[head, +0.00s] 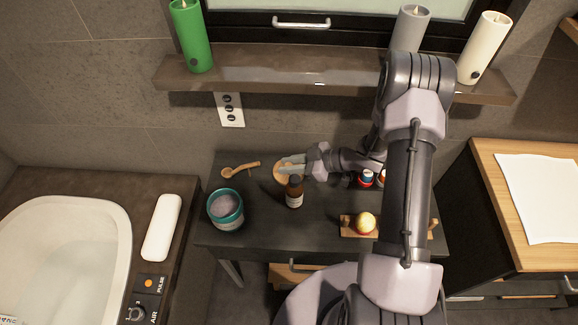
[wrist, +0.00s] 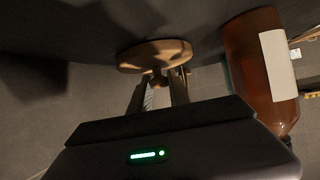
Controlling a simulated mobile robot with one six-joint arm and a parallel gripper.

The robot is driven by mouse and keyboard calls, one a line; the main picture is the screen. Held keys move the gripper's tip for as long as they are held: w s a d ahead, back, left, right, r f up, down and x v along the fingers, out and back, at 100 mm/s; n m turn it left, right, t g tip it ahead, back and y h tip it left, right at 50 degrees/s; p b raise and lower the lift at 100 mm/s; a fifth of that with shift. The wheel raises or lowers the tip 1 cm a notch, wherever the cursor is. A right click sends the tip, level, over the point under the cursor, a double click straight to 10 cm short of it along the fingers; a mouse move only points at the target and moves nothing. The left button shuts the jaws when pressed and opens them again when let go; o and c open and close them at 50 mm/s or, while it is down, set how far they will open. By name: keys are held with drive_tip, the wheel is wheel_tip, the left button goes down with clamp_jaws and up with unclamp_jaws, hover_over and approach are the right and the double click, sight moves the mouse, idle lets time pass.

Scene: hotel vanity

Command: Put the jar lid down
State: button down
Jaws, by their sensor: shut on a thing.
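The jar lid (head: 280,174) is a round, light wooden disc. It shows in the wrist view (wrist: 153,56) with a small knob on it, and my gripper (wrist: 160,84) is shut on that knob. In the head view my gripper (head: 291,163) reaches in from the right over the back part of the dark table. I cannot tell whether the lid touches the table. An open teal jar (head: 226,209) with pale contents stands at the table's left front.
A brown bottle (head: 294,192) stands close in front of the lid; it also shows in the wrist view (wrist: 259,70). A wooden spoon (head: 240,170) lies to the left. Small bottles (head: 365,179) stand to the right, behind a wooden tray (head: 347,226) with a yellow ball. The front middle of the table is clear.

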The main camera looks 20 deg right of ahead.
drive_tip(key=shift+f, duration=0.15)
drive_tip(key=c, duration=1.2)
unclamp_jaws()
drive_tip(key=shift+c, duration=0.2)
drive_tip(key=shift+r, duration=0.2)
drive_tip(key=p+v, duration=0.5)
drive_tip(key=v, duration=0.7)
